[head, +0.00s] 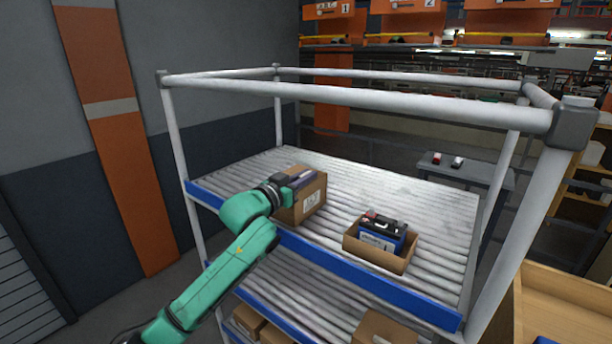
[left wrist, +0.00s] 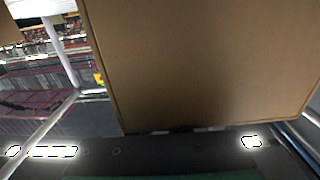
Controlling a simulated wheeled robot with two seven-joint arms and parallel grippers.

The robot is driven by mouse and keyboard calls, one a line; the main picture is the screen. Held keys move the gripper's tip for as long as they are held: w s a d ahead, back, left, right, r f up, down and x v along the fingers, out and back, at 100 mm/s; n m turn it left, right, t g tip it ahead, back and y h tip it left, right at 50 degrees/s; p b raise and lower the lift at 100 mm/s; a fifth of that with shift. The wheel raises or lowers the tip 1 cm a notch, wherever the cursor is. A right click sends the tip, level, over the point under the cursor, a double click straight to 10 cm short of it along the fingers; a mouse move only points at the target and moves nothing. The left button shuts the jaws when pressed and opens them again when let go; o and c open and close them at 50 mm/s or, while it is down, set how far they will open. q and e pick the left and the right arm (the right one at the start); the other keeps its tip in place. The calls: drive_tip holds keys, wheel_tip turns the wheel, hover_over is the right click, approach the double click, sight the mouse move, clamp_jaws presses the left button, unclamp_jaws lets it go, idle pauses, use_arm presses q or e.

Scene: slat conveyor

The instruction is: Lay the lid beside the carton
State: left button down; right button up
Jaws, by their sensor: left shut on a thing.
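The carton (head: 391,264) is a low, open brown cardboard box on the upper roller shelf. A dark battery-like block with a blue side (head: 378,236) sits in it. Left of the carton is a brown cardboard piece with a white label, which I take to be the lid (head: 313,204). My left gripper (head: 294,183) is shut on it at its upper side; the fingertips are partly hidden. In the left wrist view the lid (left wrist: 200,65) fills most of the picture as a flat brown panel. I cannot tell whether it touches the rollers. My right gripper is not in view.
The roller shelf (head: 430,200) has free room behind and right of the carton. A blue front edge (head: 345,275) and grey tube frame (head: 350,95) bound it. More brown boxes (head: 385,328) stand on the lower level. A grey table (head: 460,172) stands beyond.

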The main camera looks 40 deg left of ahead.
use_arm(q)
drive_tip(key=c, duration=1.1)
unclamp_jaws()
drive_tip(key=shift+s, duration=0.2)
drive_tip(key=shift+c, duration=0.2)
drive_tip(key=shift+o, duration=1.2)
drive_tip(key=shift+s, duration=0.15)
drive_tip(key=shift+w+r, duration=0.1)
drive_tip(key=shift+w, duration=0.1)
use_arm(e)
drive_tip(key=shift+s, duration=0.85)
use_arm(q)
drive_tip(key=s+b, duration=0.5)
drive_tip(key=s, duration=0.6)
drive_tip(key=shift+d, duration=0.1)
drive_tip(key=shift+s, duration=0.6)
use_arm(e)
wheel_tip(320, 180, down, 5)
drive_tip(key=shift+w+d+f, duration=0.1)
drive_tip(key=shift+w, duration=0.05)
